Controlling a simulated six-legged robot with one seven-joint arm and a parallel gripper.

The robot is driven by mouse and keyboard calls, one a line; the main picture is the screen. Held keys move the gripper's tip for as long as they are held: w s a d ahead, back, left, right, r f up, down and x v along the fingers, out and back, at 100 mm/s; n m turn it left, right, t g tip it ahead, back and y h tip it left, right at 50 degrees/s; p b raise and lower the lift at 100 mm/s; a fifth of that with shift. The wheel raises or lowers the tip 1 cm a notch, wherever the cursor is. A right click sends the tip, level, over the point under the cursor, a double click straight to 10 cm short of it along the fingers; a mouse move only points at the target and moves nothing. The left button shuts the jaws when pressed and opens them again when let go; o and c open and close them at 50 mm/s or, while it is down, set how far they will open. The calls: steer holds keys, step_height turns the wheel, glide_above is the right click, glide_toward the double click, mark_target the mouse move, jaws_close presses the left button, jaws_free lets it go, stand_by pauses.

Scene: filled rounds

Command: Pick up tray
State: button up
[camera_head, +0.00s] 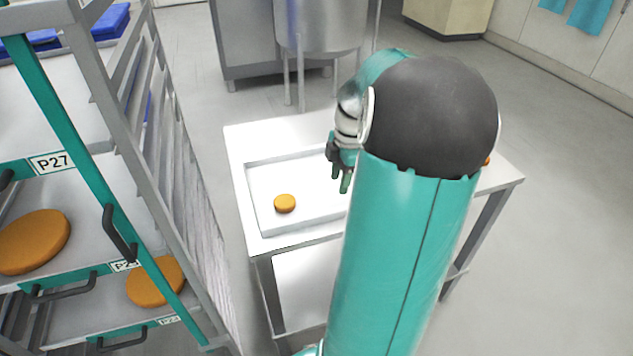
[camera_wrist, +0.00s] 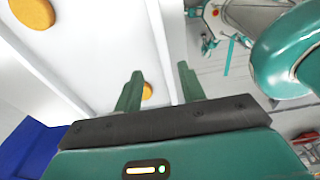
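The tray (camera_head: 268,181) is white, shallow and rectangular. It lies on a white-topped table in the head view, and my arm hides its right part. One orange round (camera_head: 285,203) sits in its left part. My gripper (camera_head: 343,182) shows over the tray, right of that round, with its fingers pointing down. In the wrist view the two green fingers (camera_wrist: 160,86) are apart, with nothing held between them. The tray's white floor (camera_wrist: 95,30) fills the upper left there. A round (camera_wrist: 33,12) shows at the top left. Another round (camera_wrist: 147,91) shows partly behind the left finger.
The table (camera_head: 240,143) has bare top around the tray. A rack (camera_head: 95,90) stands close on the left, holding labelled shelves with larger orange rounds (camera_head: 35,241). A steel vessel (camera_head: 320,25) stands behind the table. The floor at right (camera_head: 560,180) is clear.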

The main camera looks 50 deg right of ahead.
glide_above(335, 210)
steer(key=f, duration=0.5)
steer(key=shift+w+d, duration=0.1)
steer(key=shift+d, duration=0.25)
steer(key=f, duration=0.5)
steer(key=shift+a+f, duration=0.1)
steer(key=shift+a, duration=0.2)
jaws_close()
